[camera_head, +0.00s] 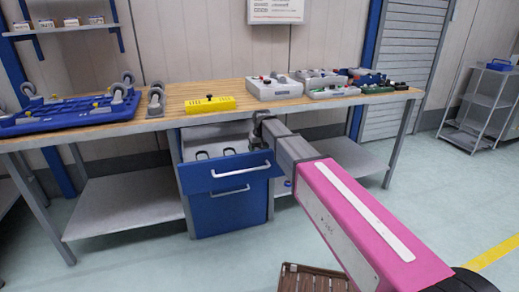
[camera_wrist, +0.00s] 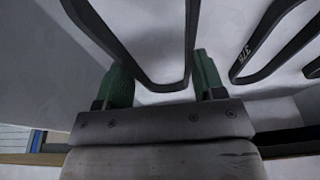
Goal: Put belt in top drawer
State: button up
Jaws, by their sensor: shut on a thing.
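The top drawer (camera_head: 226,172) of the blue cabinet under the workbench is pulled open. Two dark belt loops (camera_head: 202,155) show inside it in the head view. My gripper (camera_head: 262,128) is at the drawer's right side, just below the bench top; its fingertips are hard to make out there. In the wrist view, my gripper's green fingers (camera_wrist: 162,80) are shut on a black belt (camera_wrist: 150,78), whose narrow bend lies between them. Another black belt (camera_wrist: 262,45) with white markings lies to the right, apart from the fingers. Part of a further one (camera_wrist: 313,68) shows at the edge.
The wooden bench top (camera_head: 165,118) is above the drawer. It carries a yellow box (camera_head: 210,104), a blue tray with casters (camera_head: 70,112) and grey control boxes (camera_head: 273,87). A brown crate (camera_head: 312,279) stands on the floor in front. The floor left of the cabinet is clear.

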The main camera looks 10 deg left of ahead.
jog(key=shift+w+a+f+t+y, duration=0.15)
jog(key=shift+w+f+t+y, duration=0.15)
jog(key=shift+f+t, duration=0.25)
jog(key=shift+w+a+f+t+y, duration=0.1)
jog(key=shift+w+f+t+y, duration=0.1)
jog(key=shift+w+f+t, duration=0.3)
jog(key=o, duration=1)
jog(key=shift+s, duration=0.25)
jog(key=shift+s+d+r, duration=0.1)
jog(key=shift+r, duration=0.35)
jog(key=shift+w+a+r, duration=0.35)
jog(key=shift+w+r, duration=0.2)
jog(key=shift+r, duration=0.15)
jog(key=shift+w+a+r, duration=0.1)
jog(key=shift+w+r, duration=0.1)
jog(key=shift+r, duration=0.35)
jog(key=shift+r+g, duration=0.25)
jog(key=shift+r, duration=1.3)
